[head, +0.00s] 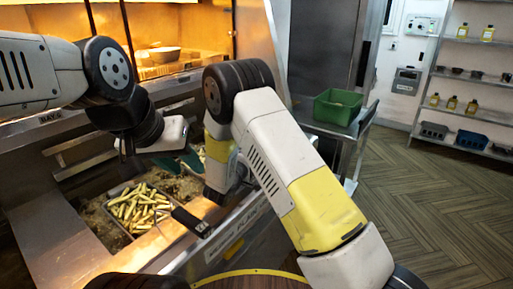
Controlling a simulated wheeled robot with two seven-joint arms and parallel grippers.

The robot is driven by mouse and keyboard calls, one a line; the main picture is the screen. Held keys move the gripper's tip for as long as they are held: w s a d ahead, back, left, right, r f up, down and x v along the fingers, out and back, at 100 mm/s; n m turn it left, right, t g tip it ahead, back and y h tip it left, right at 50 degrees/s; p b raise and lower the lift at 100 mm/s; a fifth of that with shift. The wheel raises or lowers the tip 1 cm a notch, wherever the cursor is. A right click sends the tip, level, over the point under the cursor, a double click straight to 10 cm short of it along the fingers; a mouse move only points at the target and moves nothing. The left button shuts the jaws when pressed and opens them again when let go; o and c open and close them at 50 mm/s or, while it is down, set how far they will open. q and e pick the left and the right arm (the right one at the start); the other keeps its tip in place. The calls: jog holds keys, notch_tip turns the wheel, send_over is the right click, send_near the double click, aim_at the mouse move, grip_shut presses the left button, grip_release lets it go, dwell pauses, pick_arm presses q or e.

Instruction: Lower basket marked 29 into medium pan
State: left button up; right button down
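A wire basket (141,208) full of yellow fries sits low in a fryer pan of brown oil (95,217), left of centre. Its black handle (190,221) points right over the front edge of the range. No number can be read on the basket. My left gripper (132,160) hangs above and behind the basket, apart from it; its fingers are too dark and small to read. My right arm crosses the middle, its wrist (221,185) just right of the basket. Its fingers are hidden or not clear.
A green bin (338,106) stands on a steel side table (352,131) behind my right arm. A lit warming station (165,60) is at the back. Shelves (465,105) with bottles and bins stand at the right wall. The wooden floor (430,210) at right is clear.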

jog(key=shift+f, duration=0.1)
dwell(0.3)
jog(key=c, duration=1.2)
grip_release()
jog(key=shift+o, duration=0.2)
jog(key=shift+f, duration=0.1)
jog(key=shift+s+a, duration=0.1)
